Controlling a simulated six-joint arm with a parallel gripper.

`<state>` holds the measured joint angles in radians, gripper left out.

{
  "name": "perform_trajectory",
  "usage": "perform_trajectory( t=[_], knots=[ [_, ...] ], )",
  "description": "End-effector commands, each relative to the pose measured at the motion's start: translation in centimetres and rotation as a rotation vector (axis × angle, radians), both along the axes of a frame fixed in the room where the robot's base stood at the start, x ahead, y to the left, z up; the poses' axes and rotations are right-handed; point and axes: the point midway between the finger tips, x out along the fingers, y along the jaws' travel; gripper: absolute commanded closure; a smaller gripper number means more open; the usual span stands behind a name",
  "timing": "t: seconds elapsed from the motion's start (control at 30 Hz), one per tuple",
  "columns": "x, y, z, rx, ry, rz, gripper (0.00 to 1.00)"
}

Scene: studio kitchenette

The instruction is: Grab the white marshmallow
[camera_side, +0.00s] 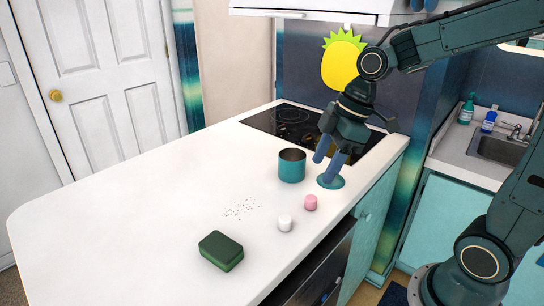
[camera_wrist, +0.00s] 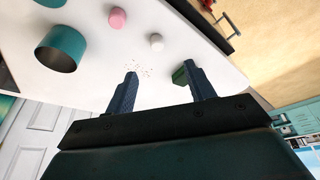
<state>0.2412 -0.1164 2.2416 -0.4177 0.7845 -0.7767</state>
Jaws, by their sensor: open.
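The white marshmallow (camera_side: 285,223) stands on the white counter near its front edge. It also shows in the wrist view (camera_wrist: 156,42), beyond my fingertips. My gripper (camera_side: 322,171) points down over the counter, behind and to the right of the marshmallow in the side view. Its two blue fingers are apart, with nothing held between them; they also show in the wrist view (camera_wrist: 163,74). A pink marshmallow (camera_side: 310,202) stands between the white one and my gripper and is apart from the white one.
A teal cup (camera_side: 291,168) stands left of my gripper. A teal disc (camera_side: 337,183) lies by my fingertips. A black cooktop (camera_side: 290,123) is behind. The left counter is clear.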

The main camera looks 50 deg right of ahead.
Motion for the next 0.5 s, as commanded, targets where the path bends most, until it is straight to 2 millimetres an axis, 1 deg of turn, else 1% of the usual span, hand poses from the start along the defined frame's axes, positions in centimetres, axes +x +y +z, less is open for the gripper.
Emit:
perform_trajectory(
  t=[0.03, 0.2, 0.33, 0.5],
  knots=[
    [0.8, -0.2, -0.6, 0.01, 0.005, 0.04, 0.46],
    [2.5, -0.6, -2.0, 0.036, -0.001, 0.164, 0.46],
    [3.2, -0.7, -2.6, 0.048, -0.009, 0.217, 0.46],
    [3.4, -0.7, -2.8, 0.053, -0.013, 0.237, 0.46]
  ],
)
